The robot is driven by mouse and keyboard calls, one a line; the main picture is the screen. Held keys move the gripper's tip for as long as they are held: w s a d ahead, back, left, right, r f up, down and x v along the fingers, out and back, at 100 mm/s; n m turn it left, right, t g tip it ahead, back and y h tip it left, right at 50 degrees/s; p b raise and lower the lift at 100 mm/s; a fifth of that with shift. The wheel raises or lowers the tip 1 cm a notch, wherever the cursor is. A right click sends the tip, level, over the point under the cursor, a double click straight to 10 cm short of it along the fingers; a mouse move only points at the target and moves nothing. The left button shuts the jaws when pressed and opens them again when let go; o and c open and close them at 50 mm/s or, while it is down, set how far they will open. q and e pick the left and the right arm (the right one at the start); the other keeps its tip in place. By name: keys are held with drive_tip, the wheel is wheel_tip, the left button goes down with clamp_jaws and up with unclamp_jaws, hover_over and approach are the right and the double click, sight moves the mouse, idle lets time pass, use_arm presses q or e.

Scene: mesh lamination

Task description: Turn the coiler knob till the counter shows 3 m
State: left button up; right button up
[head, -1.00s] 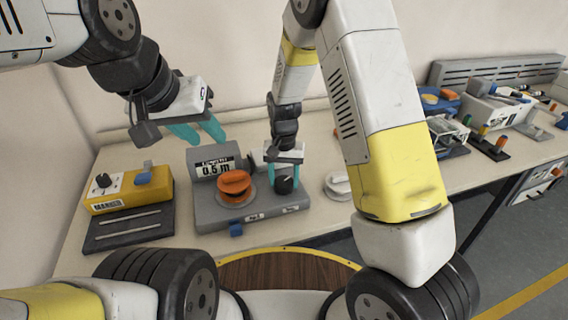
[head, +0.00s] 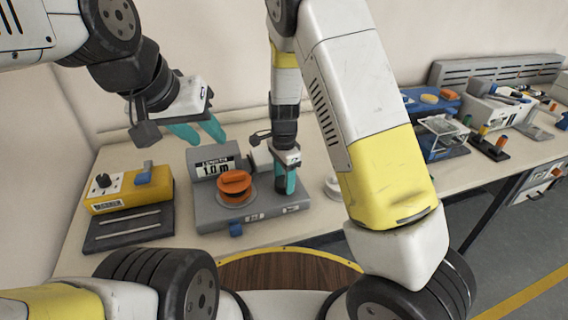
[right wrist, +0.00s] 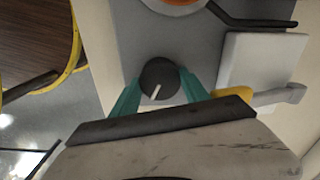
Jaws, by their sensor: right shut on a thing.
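The grey coiler (head: 262,212) stands on the table with an orange spool (head: 236,183) on its top. Its counter (head: 215,168) reads 1.0 m. The coiler knob (right wrist: 158,78) is black and round with a white pointer line, seen in the right wrist view. My right gripper (right wrist: 158,84) is shut on the knob, with one teal finger on each side; in the head view the gripper (head: 286,184) hides the knob. My left gripper (head: 198,132) hangs empty above and behind the coiler's left, its teal fingers apart.
A yellow box with a black knob (head: 103,181) and a dark slotted plate (head: 128,230) stand to the left of the coiler. A white round thing (head: 333,187) lies to its right. Blue and white equipment (head: 440,135) stands further right.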

drive_tip(key=shift+m, duration=2.3)
drive_tip(key=o, duration=1.4)
drive_tip(key=shift+c, duration=0.2)
drive_tip(key=shift+w, duration=0.1)
